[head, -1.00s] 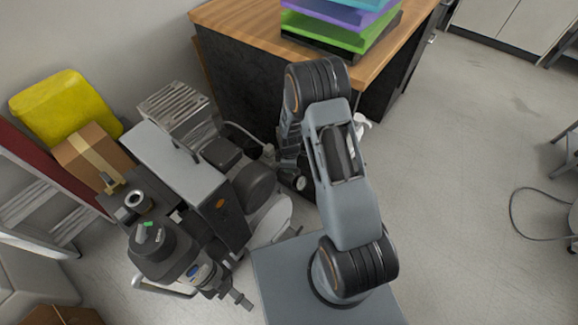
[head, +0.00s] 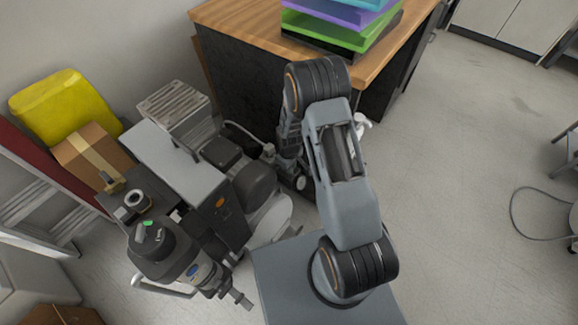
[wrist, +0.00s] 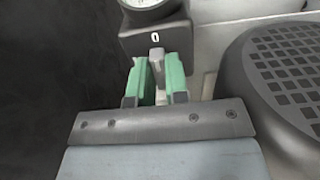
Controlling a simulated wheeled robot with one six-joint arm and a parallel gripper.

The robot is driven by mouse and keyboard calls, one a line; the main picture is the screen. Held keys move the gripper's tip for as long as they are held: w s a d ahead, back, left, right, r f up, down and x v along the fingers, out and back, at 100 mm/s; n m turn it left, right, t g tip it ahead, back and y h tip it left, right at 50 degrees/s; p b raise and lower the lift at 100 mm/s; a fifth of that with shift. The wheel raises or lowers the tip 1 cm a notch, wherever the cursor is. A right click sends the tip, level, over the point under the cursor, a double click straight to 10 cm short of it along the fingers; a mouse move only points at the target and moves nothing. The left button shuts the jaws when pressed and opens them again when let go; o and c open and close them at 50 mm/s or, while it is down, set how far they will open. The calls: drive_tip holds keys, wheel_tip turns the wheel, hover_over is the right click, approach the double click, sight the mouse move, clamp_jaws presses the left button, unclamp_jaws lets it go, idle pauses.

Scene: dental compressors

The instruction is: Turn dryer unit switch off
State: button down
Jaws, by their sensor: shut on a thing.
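In the wrist view, a dark switch box (wrist: 134,43) carries a white "0" mark, with a round gauge (wrist: 150,4) on top of it. A small light-grey switch lever (wrist: 157,54) sticks out below the mark. My gripper (wrist: 158,76) has its two green fingers on either side of this lever and is shut on it. In the head view, the compressor and dryer equipment (head: 182,160) stands on the floor left of my arm. My arm hides the fingers and the lever there.
A black round grille cover (wrist: 285,75) is close on the right in the wrist view. In the head view, a wooden-topped desk (head: 240,28) with stacked trays (head: 335,38) stands behind. A yellow container (head: 65,105) and a cardboard box (head: 92,158) are at left. Open floor (head: 460,180) lies right.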

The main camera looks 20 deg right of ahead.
idle(0.4)
drive_tip(key=c, duration=1.1)
unclamp_jaws()
wheel_tip(320, 180, up, 14)
drive_tip(key=p, duration=0.3)
drive_tip(key=shift+f, duration=0.1)
drive_tip(key=s+r+m+t+p, duration=0.1)
drive_tip(key=s+r+p, duration=0.4)
drive_tip(key=r, duration=0.9)
drive_tip(key=s+r+m+t+p, duration=0.1)
drive_tip(key=s+r+m+p, duration=0.2)
drive_tip(key=r, duration=1)
drive_tip(key=s+r+m+t+p, duration=0.1)
drive_tip(key=s+r+m+p, duration=0.2)
drive_tip(key=s+r+p, duration=0.6)
drive_tip(key=shift+a+r+t+p, duration=0.15)
drive_tip(key=shift+r+p, duration=0.7)
drive_tip(key=shift+r, duration=0.6)
drive_tip(key=shift+a+r+t+p, duration=0.15)
drive_tip(key=shift+r+p, duration=0.65)
drive_tip(key=shift+r, duration=0.6)
